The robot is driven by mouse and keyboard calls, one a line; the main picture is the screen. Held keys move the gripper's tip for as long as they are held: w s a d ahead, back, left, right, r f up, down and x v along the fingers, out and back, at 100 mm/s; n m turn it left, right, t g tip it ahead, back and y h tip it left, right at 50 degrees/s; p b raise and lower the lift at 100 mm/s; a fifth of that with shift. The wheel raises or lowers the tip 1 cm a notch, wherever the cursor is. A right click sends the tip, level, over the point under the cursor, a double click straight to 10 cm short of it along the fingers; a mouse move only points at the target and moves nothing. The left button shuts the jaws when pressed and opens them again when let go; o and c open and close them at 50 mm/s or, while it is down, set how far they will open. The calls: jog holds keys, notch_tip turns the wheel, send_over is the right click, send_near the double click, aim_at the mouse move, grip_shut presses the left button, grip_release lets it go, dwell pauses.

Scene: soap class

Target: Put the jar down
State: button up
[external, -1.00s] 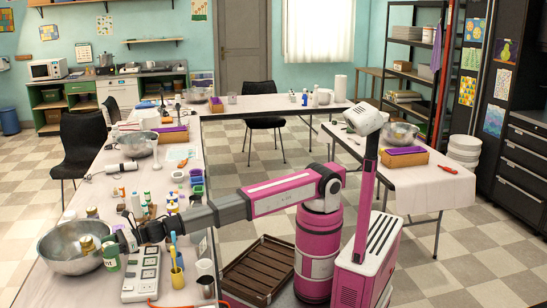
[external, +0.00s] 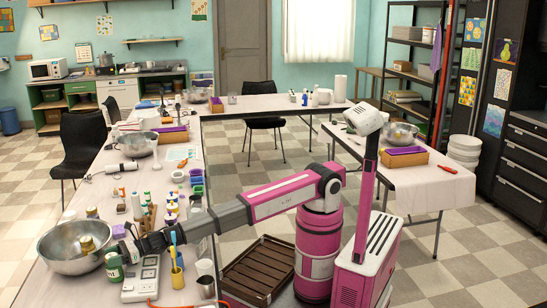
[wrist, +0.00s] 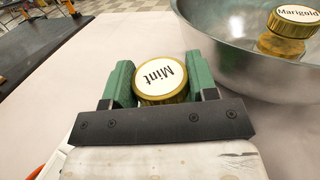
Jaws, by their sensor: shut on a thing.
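The mint jar (external: 114,268) is green with a pale label in the external view. In the wrist view its round gold lid (wrist: 160,78) reads "Mint". My gripper (external: 117,257) is shut on the jar, with a green finger on each side of the lid in the wrist view (wrist: 162,86). The jar looks upright, at the near end of the table just right of the metal bowl. I cannot tell whether its base touches the table; its lower part is hidden in the wrist view.
The large metal bowl (external: 52,246) holds a gold-lidded jar (wrist: 290,28) labelled "Marigold". A white panel (external: 139,284) lies close right of the mint jar. Bare pale tabletop (wrist: 62,82) shows left of the jar in the wrist view.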

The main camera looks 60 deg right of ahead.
jog(key=o, duration=1.2)
jog(key=shift+f, duration=0.1)
jog(key=shift+s+d, duration=0.15)
jog(key=shift+d, duration=0.15)
jog(key=shift+o, duration=0.4)
jog(key=v, duration=0.7)
